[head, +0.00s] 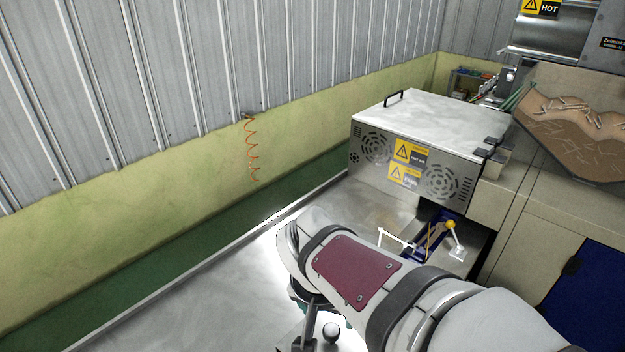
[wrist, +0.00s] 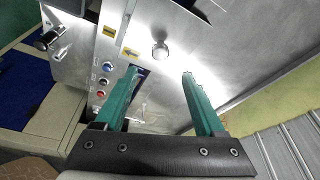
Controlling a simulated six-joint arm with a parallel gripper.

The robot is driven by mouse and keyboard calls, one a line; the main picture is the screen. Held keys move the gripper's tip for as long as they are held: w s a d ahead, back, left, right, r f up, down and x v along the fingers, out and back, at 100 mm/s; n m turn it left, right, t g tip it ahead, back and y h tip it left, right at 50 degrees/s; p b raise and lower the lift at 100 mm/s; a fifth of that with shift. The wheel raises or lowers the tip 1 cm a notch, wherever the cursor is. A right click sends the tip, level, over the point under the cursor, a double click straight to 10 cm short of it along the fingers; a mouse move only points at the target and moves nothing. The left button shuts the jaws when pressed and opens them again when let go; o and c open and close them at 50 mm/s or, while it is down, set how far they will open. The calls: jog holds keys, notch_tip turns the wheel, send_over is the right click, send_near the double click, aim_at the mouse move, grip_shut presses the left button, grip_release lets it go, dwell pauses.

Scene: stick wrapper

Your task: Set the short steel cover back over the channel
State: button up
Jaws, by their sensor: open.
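My gripper (wrist: 160,74) is open in the wrist view, with two green fingers apart and nothing between them. A round steel knob (wrist: 160,50) stands on bright sheet steel just beyond the fingertips, between their lines. The knob appears to belong to the short steel cover, but the cover's edges are hard to make out in the glare. A narrow dark opening (wrist: 138,76) beside the left fingertip may be part of the channel; I cannot tell. In the head view my forearm hides most of the gripper, and a rounded knob (head: 330,331) shows at the bottom edge.
A vented steel housing (head: 425,165) with a black handle and warning labels stands behind my arm. A white and blue mechanism (head: 425,240) lies below it. Push buttons (wrist: 103,82) are left of the fingers. The steel deck (head: 180,290) at left is bare.

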jog(key=s+d+f+m+g+y, duration=0.1)
jog(key=s+d+g+y, duration=0.1)
jog(key=s, duration=1.6)
jog(key=shift+s+d+f+g+y, duration=0.2)
jog(key=shift+s+d+g+y, duration=0.1)
jog(key=shift+g+y, duration=0.3)
